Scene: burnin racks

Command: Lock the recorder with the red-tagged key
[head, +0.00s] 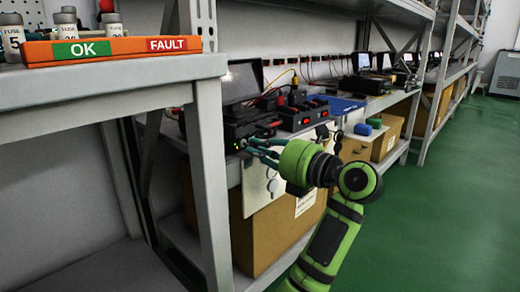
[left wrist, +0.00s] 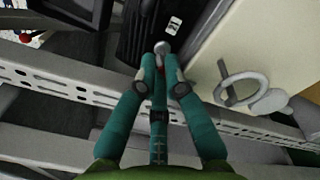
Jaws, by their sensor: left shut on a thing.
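The recorder, a black box (head: 240,126) with a small green light, sits on the middle shelf in the head view. In the left wrist view its dark ribbed body (left wrist: 140,25) is at the top. My left gripper (head: 258,147) is at the recorder's front; its teal fingertips (left wrist: 160,70) are shut on a small piece with a bit of red, apparently the red-tagged key (left wrist: 160,72). A round grey lock (left wrist: 162,48) is directly at the fingertips. The key's shaft is hidden, and I cannot tell how deep it sits. My right gripper is not in view.
A cream panel (head: 262,187) with round pieces hangs below the shelf edge; a grey ring (left wrist: 241,88) lies against it. Red-switched black units (head: 300,116) and a blue box (head: 338,104) stand to the right. A grey rack post (head: 209,180) is left; the green aisle (head: 440,220) is clear.

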